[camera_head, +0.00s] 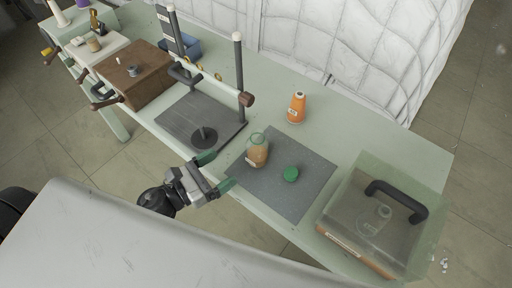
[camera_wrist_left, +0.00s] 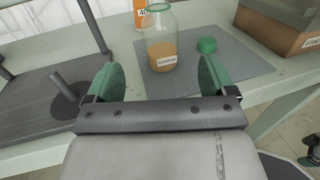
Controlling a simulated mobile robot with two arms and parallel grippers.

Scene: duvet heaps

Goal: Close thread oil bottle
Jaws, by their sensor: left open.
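The thread oil bottle (camera_head: 257,153) is clear, holds orange-brown oil and has a pale label. It stands upright with its mouth uncovered on a dark grey mat (camera_head: 304,193). In the left wrist view the bottle (camera_wrist_left: 161,45) stands ahead, beyond the fingertips. The green cap (camera_head: 290,174) lies on the mat to the right of the bottle; it also shows in the left wrist view (camera_wrist_left: 207,45). My left gripper (camera_head: 216,172) is open and empty at the near-left edge of the mat, short of the bottle, its green fingers apart.
An orange thread cone (camera_head: 297,108) stands behind the mat. A clear-covered box with a black handle (camera_head: 372,220) stands at right. A dark stand plate (camera_head: 190,118) with posts and a brown box (camera_head: 132,75) stand to the left.

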